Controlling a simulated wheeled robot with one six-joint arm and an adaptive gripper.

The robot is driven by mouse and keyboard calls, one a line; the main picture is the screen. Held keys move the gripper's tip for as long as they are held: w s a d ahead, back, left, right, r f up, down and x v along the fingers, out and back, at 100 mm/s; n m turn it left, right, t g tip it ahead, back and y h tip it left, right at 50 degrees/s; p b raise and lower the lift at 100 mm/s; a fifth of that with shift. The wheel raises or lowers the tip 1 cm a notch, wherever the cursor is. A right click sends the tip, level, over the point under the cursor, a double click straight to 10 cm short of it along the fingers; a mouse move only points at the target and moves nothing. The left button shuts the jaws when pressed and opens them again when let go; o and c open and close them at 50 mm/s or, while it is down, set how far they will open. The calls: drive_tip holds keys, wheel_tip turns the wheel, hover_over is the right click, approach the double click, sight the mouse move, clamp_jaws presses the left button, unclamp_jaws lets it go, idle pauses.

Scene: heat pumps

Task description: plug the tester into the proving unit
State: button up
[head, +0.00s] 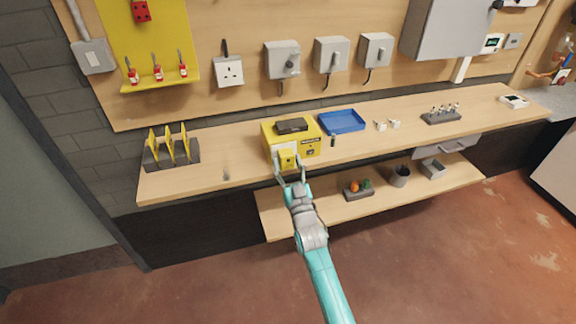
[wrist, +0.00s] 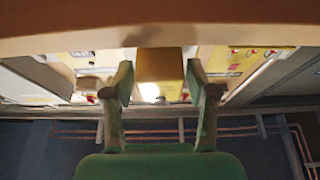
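The yellow proving unit (head: 312,147) sits on the bench near its front edge, with a dark flat item (head: 292,126) on top. A small yellow block (head: 287,160) with a dark mark stands low at its front left. I cannot tell whether this block is the tester or part of the unit. My gripper (head: 290,164) reaches up to it from the front, fingers spread on either side. In the wrist view my gripper (wrist: 160,85) frames a yellow block (wrist: 160,70) with a bright spot; narrow gaps show beside both fingertips. Any plug or sockets are hidden.
A blue tray (head: 341,116) lies right of the unit, with a small black item (head: 332,142) near it. A dark rack with yellow pieces (head: 171,153) stands at the left. The bench (head: 235,170) between them is mostly clear. A lower shelf (head: 330,212) runs underneath.

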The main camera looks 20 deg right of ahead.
drive_tip(key=shift+s, duration=0.1)
idle(0.5)
drive_tip(key=s, duration=1.4)
idle(0.8)
drive_tip(key=shift+w, duration=0.1)
drive_tip(key=s+f+g, duration=0.2)
drive_tip(key=s+f, duration=0.2)
drive_tip(key=s, duration=0.7)
drive_tip(key=s+f+g, duration=0.1)
drive_tip(key=s+f, duration=0.4)
drive_tip(key=s, duration=0.5)
drive_tip(key=s+r+g, duration=0.2)
drive_tip(key=s, duration=0.9)
drive_tip(key=s+r+g, duration=0.2)
drive_tip(key=s, duration=1)
drive_tip(key=shift+g, duration=0.4)
